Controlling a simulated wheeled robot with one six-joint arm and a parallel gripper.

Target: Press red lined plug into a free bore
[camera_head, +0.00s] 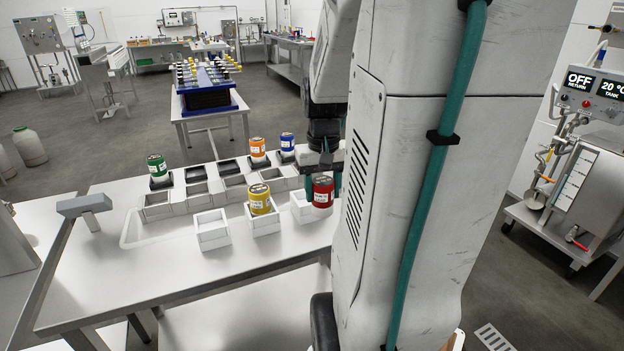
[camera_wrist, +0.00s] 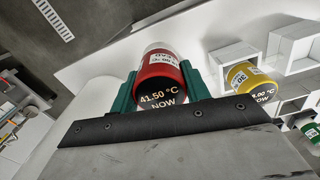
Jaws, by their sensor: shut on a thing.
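The red plug (camera_head: 322,190), with a white label, a white lower part and a dark top, is in my gripper (camera_head: 325,168). In the wrist view the red plug (camera_wrist: 160,78) sits between two green fingers of my gripper (camera_wrist: 160,88), its top reading 41.50 °C. It is above the table's right part, beside a white square box (camera_head: 301,206); I cannot tell whether it touches anything below. Open square bores stand in rows on the table, including an empty grey one (camera_head: 157,207) and an empty white box (camera_head: 212,230).
A yellow plug (camera_head: 260,199) stands in a white box. Green (camera_head: 157,167), orange (camera_head: 258,150) and blue (camera_head: 287,142) plugs stand in the back row. A grey T-shaped piece (camera_head: 84,205) is at the left. The table's front (camera_head: 180,265) is clear. My arm hides the table's right end.

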